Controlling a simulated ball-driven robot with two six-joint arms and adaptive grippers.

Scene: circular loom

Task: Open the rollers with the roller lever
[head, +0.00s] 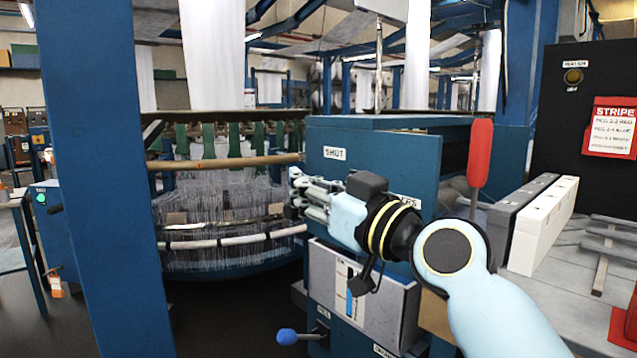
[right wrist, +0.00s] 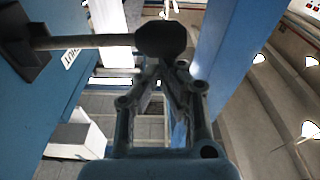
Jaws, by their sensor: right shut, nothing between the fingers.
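My right gripper (head: 298,192) is in front of the blue machine housing, its fingers pointing left below a SHUT label (head: 335,153). In the right wrist view its fingers (right wrist: 163,68) converge, shut and empty. A dark lever with a round-edged knob (right wrist: 160,40) lies across that view, its shaft running left to a dark bracket (right wrist: 22,45). The knob is just beyond the fingertips; I cannot tell whether they touch. A label partly hidden by my wrist ends in "ERS" (head: 409,201). I cannot make out this lever in the head view. My left gripper is not in view.
A red handle (head: 480,152) stands upright right of the housing. A blue-knobbed lever (head: 287,337) sticks out low on the front. The circular loom (head: 225,215) with its threads is at left, behind a blue post (head: 95,180). A white block (head: 540,225) lies at right.

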